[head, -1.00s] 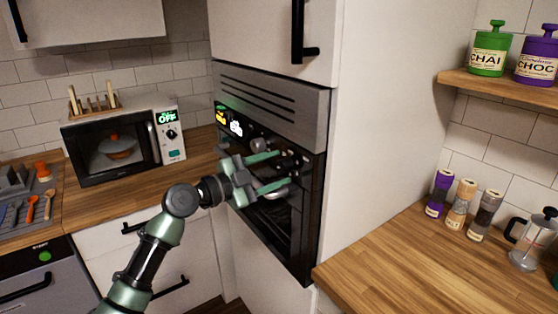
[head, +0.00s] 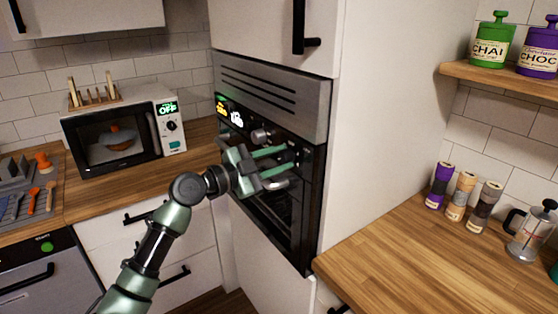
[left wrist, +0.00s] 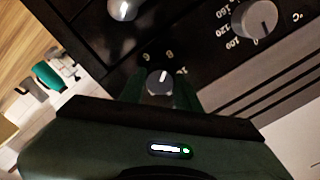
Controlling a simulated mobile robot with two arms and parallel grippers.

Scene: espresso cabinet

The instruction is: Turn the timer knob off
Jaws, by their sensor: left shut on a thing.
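The timer knob (left wrist: 159,82) is a grey dial with a light pointer line, and numbers such as 6 and 8 show around it on the black oven panel. It sits between the two fingers of my left gripper (left wrist: 160,92) in the left wrist view. The left gripper (head: 295,155) is shut on this knob in the head view, reaching the right part of the oven's control panel; its fingers mostly hide the knob there. My right gripper is not in view.
A temperature knob (left wrist: 255,19) marked in °C and another knob (left wrist: 124,8) are nearby on the panel. The oven (head: 275,215) has a lit display (head: 236,118). A microwave (head: 115,140) is at left. A wooden counter (head: 440,265) is at right.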

